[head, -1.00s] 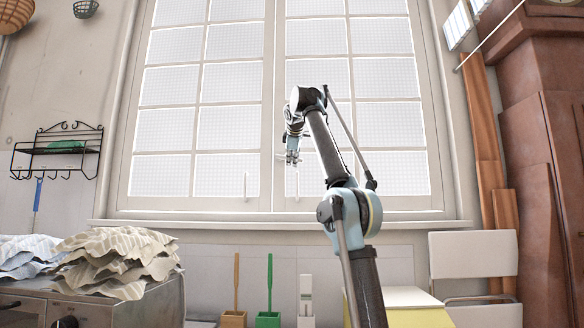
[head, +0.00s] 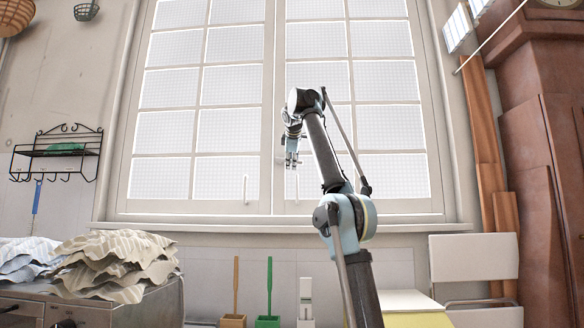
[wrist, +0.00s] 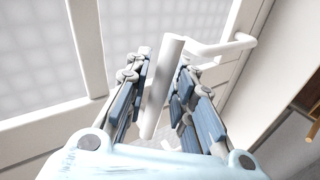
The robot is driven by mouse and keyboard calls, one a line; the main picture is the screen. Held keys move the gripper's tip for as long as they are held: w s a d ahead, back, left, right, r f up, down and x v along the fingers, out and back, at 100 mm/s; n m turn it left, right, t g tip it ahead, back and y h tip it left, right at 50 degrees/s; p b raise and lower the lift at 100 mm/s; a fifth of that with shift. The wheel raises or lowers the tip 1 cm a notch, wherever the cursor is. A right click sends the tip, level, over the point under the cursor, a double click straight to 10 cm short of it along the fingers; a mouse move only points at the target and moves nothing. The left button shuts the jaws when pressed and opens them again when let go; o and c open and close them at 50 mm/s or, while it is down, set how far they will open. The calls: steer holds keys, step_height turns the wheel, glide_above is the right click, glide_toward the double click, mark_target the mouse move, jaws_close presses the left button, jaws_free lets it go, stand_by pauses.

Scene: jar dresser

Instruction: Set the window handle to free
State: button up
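The window (head: 230,130) has two tall white casements with frosted panes. A white upright bar handle (head: 297,186) is on the right casement, just below my gripper (head: 291,160) in the head view. A similar handle (head: 246,188) is on the left casement. In the wrist view, a white bar (wrist: 160,88) lies between the two blue-padded fingers of my gripper (wrist: 163,78), tilted in the picture. The fingers look apart, with narrow gaps beside the bar; contact is not clear. A second white handle (wrist: 222,46) shows beyond the right finger.
The window sill (head: 270,228) runs below the casements. A wire wall rack (head: 58,150) hangs at left, above folded cloths (head: 115,262) on a cabinet. Brushes (head: 268,290) stand below the sill. A white chair (head: 473,257) and brown wooden furniture (head: 540,150) are at right.

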steer(key=shift+s+r, duration=0.3)
steer(key=shift+s, duration=0.1)
steer(key=s, duration=1.2)
steer(key=shift+d, duration=0.2)
